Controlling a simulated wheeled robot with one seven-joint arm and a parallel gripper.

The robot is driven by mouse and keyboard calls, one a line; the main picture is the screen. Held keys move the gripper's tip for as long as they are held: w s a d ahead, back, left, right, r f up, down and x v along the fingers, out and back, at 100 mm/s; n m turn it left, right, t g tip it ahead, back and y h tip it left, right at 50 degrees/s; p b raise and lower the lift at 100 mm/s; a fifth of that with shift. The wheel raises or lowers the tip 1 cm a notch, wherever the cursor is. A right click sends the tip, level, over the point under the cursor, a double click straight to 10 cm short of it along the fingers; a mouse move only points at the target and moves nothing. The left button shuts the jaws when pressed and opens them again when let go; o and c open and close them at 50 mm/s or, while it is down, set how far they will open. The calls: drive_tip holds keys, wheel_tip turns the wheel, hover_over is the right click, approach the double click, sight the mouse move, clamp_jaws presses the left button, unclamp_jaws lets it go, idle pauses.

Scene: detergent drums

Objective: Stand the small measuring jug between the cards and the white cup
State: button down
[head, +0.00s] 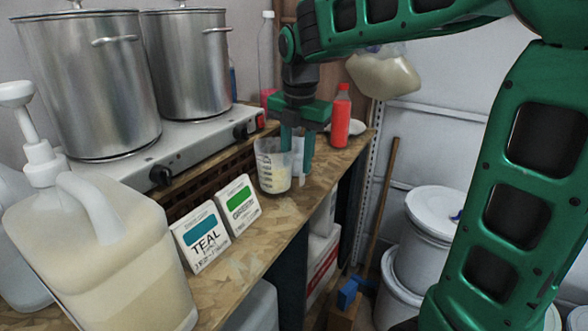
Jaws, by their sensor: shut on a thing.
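The small measuring jug (272,167) is clear with dark marks and holds something pale. It is upright at the bench's front edge, to the right of the cards; I cannot tell whether its base touches the bench. My gripper (297,162) points down at the jug's right side, its fingers shut about a whitish part that looks like its handle. The teal card (201,238) and green card (238,204) stand tilted back, left of the jug. A white rounded thing (356,127) shows partly behind the red bottle; I cannot tell whether it is the white cup.
A red bottle (341,118) stands behind my gripper on the wooden bench (253,252). A hot plate (190,135) with two steel pots is at the back left. A large pump jug (105,255) fills the front left. White drums (435,220) stand on the floor at right.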

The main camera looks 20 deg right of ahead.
drive_tip(key=shift+f, duration=1.4)
drive_tip(key=c, duration=1.3)
unclamp_jaws()
drive_tip(key=shift+f, duration=0.1)
drive_tip(key=shift+o, duration=0.2)
drive_tip(key=shift+s, duration=0.1)
wheel_tip(320, 180, up, 12)
drive_tip(key=s, duration=0.1)
drive_tip(key=shift+s+a, duration=0.2)
drive_tip(key=shift+s, duration=0.05)
